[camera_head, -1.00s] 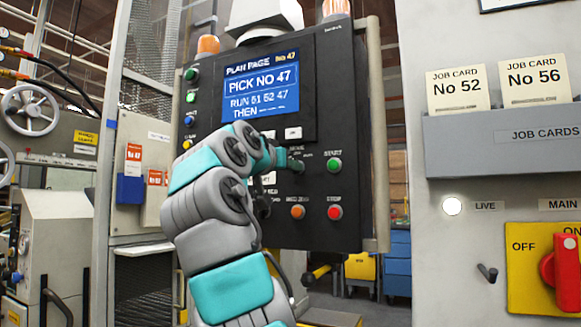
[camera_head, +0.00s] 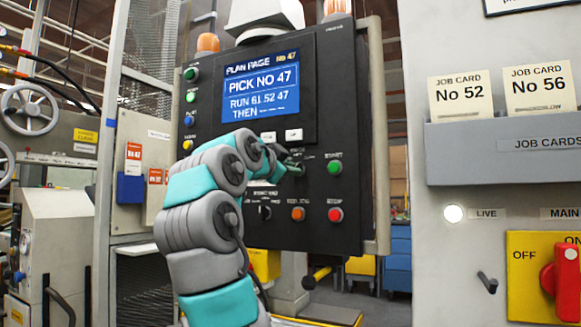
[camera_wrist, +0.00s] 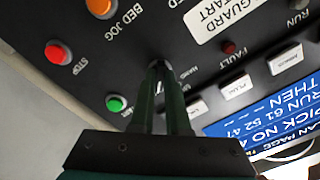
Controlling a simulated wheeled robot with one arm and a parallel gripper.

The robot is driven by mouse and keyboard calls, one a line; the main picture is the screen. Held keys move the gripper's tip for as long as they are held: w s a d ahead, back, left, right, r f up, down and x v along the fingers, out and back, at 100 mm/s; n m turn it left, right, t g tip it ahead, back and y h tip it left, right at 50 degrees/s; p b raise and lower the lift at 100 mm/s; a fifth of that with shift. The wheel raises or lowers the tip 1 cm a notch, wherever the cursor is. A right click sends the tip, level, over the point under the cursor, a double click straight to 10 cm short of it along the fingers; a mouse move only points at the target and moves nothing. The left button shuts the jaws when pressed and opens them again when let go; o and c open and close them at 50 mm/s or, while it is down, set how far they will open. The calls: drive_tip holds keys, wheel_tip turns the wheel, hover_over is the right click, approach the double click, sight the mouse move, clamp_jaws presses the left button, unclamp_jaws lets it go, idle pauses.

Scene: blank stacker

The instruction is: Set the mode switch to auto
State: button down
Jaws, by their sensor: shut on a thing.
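The mode switch is a small dark knob on the black control panel (camera_head: 345,120), left of the green start button (camera_head: 334,167). In the wrist view the knob (camera_wrist: 158,65) shows at the fingertips. My gripper (camera_head: 297,170) is shut on it, its dark green fingers (camera_wrist: 160,90) either side of the knob. The fingers and arm hide most of the switch. A label beside it in the wrist view appears to read HAND; I cannot tell where the switch points.
Orange bed jog (camera_head: 298,213) and red stop (camera_head: 335,214) buttons sit just below. Another black knob (camera_head: 265,212) is lower left. The plan screen (camera_head: 262,85) is above. A grey cabinet with a red main switch (camera_head: 562,278) stands at the right.

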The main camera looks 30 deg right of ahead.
drive_tip(key=shift+m, duration=0.3)
idle(0.4)
drive_tip(key=c, duration=0.9)
unclamp_jaws()
drive_tip(key=b+v, duration=0.1)
drive_tip(key=v, duration=0.6)
drive_tip(key=shift+s+a, duration=0.2)
drive_tip(key=shift+a, duration=0.1)
